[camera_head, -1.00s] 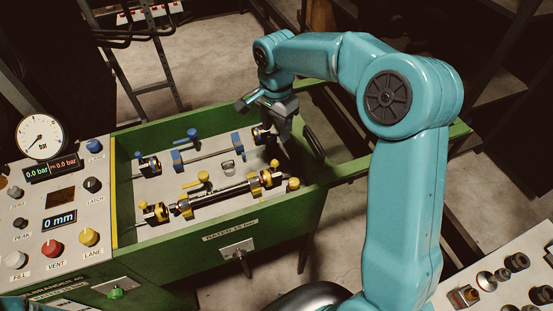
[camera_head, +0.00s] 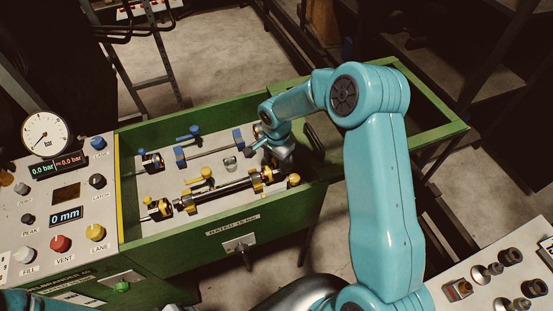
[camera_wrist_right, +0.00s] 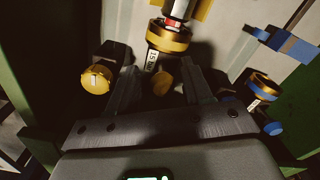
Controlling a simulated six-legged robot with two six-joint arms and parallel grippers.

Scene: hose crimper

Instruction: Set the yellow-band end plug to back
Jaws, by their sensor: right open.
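The yellow-band end plug (camera_head: 267,176) sits at the right end of the near lane in the green trough. In the right wrist view, a dark cylinder with a gold-yellow band (camera_wrist_right: 170,38) and a white tag is just beyond my fingers. My right gripper (camera_wrist_right: 164,82) is open there, with a small yellow knob (camera_wrist_right: 162,80) showing between its fingers; I cannot tell if they touch it. In the head view my right gripper (camera_head: 272,155) is low over the trough's right end, its fingertips partly hidden. My left gripper is not in view.
Another yellow knob (camera_wrist_right: 96,78) is left of the fingers. A blue-banded fitting (camera_wrist_right: 262,88) is to the right. The green trough wall (camera_head: 215,232) runs along the near side. A control panel (camera_head: 60,205) stands at left.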

